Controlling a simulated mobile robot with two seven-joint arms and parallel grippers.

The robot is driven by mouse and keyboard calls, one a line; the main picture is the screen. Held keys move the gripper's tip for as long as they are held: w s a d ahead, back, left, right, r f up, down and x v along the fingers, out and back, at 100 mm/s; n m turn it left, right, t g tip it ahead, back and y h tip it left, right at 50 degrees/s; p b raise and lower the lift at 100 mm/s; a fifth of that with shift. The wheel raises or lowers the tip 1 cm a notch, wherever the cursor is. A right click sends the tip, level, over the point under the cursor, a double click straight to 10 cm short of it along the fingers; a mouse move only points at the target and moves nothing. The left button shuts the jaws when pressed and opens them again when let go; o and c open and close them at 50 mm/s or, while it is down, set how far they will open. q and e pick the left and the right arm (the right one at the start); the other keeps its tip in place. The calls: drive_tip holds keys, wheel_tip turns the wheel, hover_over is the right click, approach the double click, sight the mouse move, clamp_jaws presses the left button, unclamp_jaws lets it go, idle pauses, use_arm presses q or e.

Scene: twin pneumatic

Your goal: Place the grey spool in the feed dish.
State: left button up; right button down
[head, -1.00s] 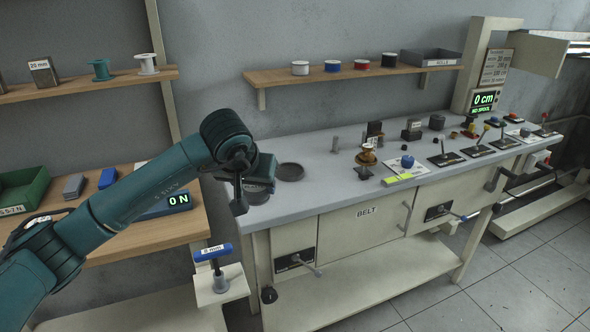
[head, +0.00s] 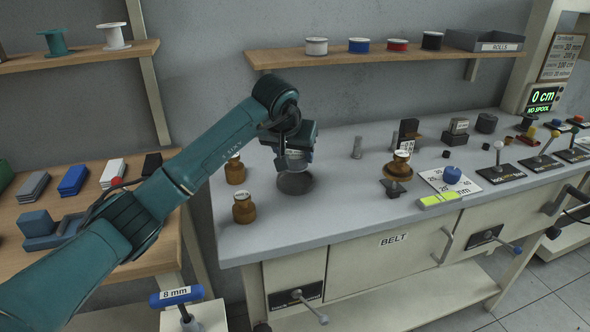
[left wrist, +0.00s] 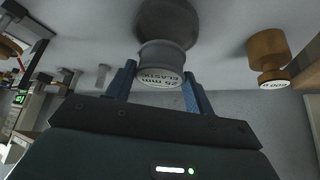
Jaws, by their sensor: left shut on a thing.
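The grey spool (head: 297,157) has a pale label reading "25 mm ELASTIC", legible in the left wrist view (left wrist: 161,62). My left gripper (head: 297,150) is shut on it, with a blue finger on each side in the left wrist view (left wrist: 162,90). The feed dish appears to be the dark round dish (head: 295,184) on the left part of the grey bench; it also shows in the left wrist view (left wrist: 168,20). The spool is upright over the dish's far part in the head view. I cannot tell whether they touch. My right gripper is not in view.
Brass weights (head: 244,208) stand left of the dish, close to the gripper. A metal post (head: 357,148) and a brass piece on a stand (head: 398,168) are to the right. A shelf (head: 380,56) with several spools hangs behind. Bench in front of the dish is clear.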

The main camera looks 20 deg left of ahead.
sight(294, 166)
use_arm(q)
drive_tip(key=shift+w+f, duration=0.1)
drive_tip(key=shift+f, duration=2.05)
drive_tip(key=shift+f, duration=0.2)
drive_tip(key=o, duration=1)
drive_tip(key=shift+o, duration=0.2)
drive_tip(key=shift+s+r, duration=0.2)
drive_tip(key=shift+r, duration=0.4)
drive_tip(key=v, duration=1.1)
drive_tip(key=shift+s, duration=0.1)
